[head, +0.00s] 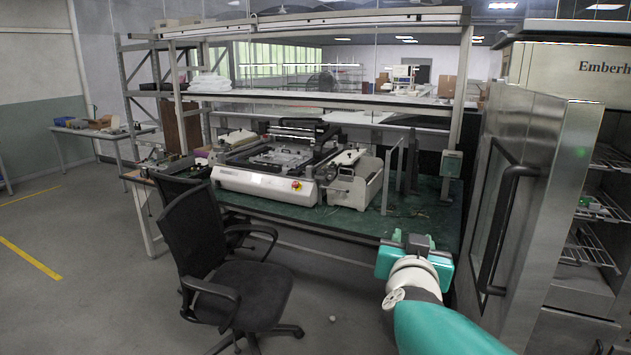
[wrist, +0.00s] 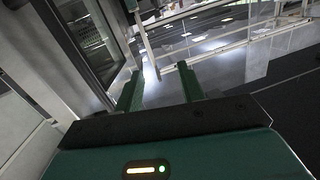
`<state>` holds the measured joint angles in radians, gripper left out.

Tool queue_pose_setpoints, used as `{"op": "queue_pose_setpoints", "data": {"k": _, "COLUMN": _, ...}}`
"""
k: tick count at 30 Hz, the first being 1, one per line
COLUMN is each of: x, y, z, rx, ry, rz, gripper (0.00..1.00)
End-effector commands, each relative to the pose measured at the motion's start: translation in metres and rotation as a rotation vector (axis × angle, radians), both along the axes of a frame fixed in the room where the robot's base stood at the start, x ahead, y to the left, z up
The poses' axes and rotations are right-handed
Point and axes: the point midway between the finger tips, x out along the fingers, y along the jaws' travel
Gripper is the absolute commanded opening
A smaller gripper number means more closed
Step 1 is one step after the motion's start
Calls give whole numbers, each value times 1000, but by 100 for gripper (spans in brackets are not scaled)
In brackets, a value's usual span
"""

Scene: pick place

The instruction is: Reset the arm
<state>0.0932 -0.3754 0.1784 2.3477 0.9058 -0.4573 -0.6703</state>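My gripper (wrist: 160,82) shows in the wrist view with its two green fingers spread apart. Nothing is between them. In the head view my arm reaches out from the lower right, and the green and white wrist housing (head: 412,262) is in front of the right end of the green-topped workbench (head: 350,222).
A steel cabinet (head: 535,150) with a handled door stands close to the right of my arm. A white machine (head: 265,185) sits on the bench. Floor (head: 90,300) is clear at the left.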

Motion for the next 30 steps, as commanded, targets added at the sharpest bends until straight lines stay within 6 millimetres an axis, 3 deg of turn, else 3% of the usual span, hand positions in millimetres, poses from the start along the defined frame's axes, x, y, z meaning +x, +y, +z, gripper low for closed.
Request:
{"op": "queue_pose_setpoints", "data": {"k": 3, "x": -17, "y": 31, "z": -13, "rx": 27, "ry": 104, "rz": 183, "gripper": 39}}
{"op": "queue_pose_setpoints", "data": {"k": 6, "x": -39, "y": 50, "z": -32, "rx": 44, "ry": 230, "rz": 302, "gripper": 39}}
{"op": "queue_pose_setpoints", "data": {"k": 10, "x": -78, "y": 62, "z": -63, "rx": 60, "ry": 430, "rz": 398, "gripper": 39}}
{"op": "queue_pose_setpoints", "data": {"k": 15, "x": -143, "y": 51, "z": -106, "rx": 69, "ry": 723, "rz": 412, "gripper": 39}}
{"op": "queue_pose_setpoints", "data": {"k": 21, "x": -199, "y": 27, "z": -133, "rx": 74, "ry": 957, "rz": 333, "gripper": 39}}
{"op": "queue_pose_setpoints", "data": {"k": 24, "x": -209, "y": 22, "z": -137, "rx": 73, "ry": 998, "rz": 312, "gripper": 39}}
{"op": "queue_pose_setpoints", "data": {"k": 30, "x": -210, "y": 21, "z": -138, "rx": 74, "ry": 1003, "rz": 310, "gripper": 39}}
